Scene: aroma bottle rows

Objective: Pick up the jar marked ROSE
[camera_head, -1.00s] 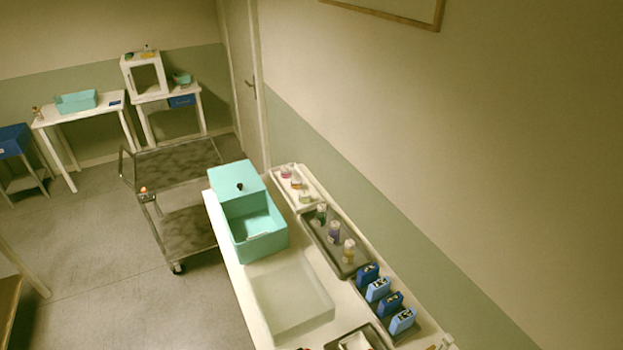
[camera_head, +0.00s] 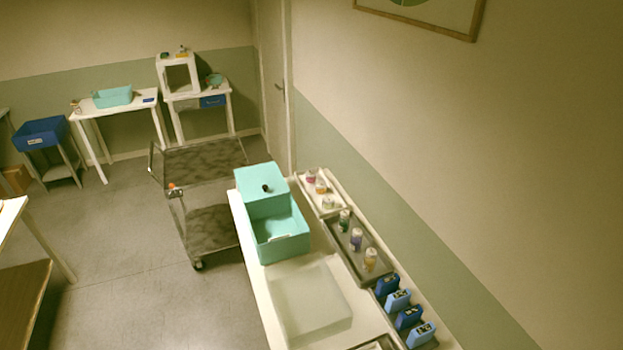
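Several small jars stand in two trays along the wall side of the white table (camera_head: 252,252). In the white tray (camera_head: 335,190) are a pink-topped jar (camera_head: 311,177), an orange-brown one (camera_head: 321,186) and a pale greenish one (camera_head: 328,202). In the dark grey tray (camera_head: 352,262) are a green bottle (camera_head: 344,221), a purple-blue bottle (camera_head: 356,239) and an amber bottle (camera_head: 371,260). The labels are too small to read, so I cannot tell which is marked ROSE. My gripper is not in view.
A teal box (camera_head: 280,245) with a raised section and a shallow whitish tray (camera_head: 310,303) take up the table's left side. Blue packs (camera_head: 397,300) stand in a row near the wall. A metal cart (camera_head: 205,160) is left of the table. Open floor (camera_head: 125,230) lies further left.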

